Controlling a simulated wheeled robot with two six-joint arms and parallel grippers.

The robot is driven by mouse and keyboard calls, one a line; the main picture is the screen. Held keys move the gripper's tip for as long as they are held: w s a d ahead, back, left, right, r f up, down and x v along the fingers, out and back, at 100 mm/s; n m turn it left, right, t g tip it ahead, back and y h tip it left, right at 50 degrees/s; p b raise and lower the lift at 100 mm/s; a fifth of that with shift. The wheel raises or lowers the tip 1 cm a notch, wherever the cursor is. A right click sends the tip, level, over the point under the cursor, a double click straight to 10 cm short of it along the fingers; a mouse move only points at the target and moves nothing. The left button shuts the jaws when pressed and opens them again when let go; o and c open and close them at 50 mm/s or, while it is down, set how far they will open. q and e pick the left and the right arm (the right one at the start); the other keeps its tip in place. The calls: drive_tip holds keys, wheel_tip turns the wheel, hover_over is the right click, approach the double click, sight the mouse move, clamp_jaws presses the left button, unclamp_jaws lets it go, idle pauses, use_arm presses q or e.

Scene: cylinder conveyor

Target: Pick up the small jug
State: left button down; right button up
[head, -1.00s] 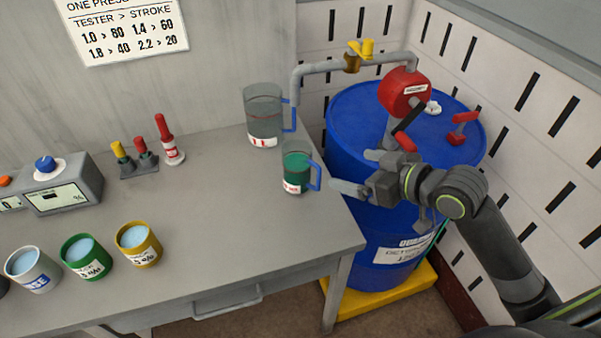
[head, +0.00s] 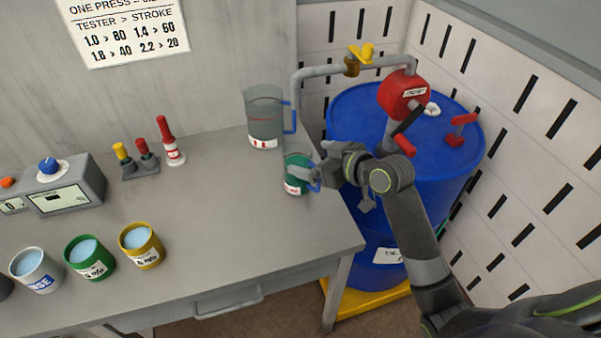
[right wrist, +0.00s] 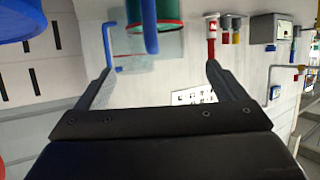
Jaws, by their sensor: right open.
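The small jug (head: 294,161) holds green liquid and has a blue handle and a red-and-white label. It stands upright near the right end of the table. In the right wrist view the small jug (right wrist: 172,12) shows upside down at the top edge, partly cut off, its blue handle facing the camera. My right gripper (head: 305,172) is at the jug's handle side, its fingers partly covering the jug in the head view. It is open, with its fingers (right wrist: 160,68) spread and nothing gripped. Whether a finger touches the jug cannot be told. My left gripper is not in view.
A larger clear jug (head: 263,122) stands just behind the small one. A blue drum (head: 350,115) with a red pump (head: 402,92) and pipe is at the right. The table's middle (head: 215,195) is clear.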

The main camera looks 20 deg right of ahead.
sight(286, 151)
drive_tip(key=shift+p+x, duration=0.7)
drive_tip(key=shift+x, duration=2.05)
drive_tip(key=shift+d, duration=0.2)
drive_tip(key=shift+f, duration=0.1)
drive_tip(key=c, duration=1.1)
drive_tip(key=shift+c, duration=0.3)
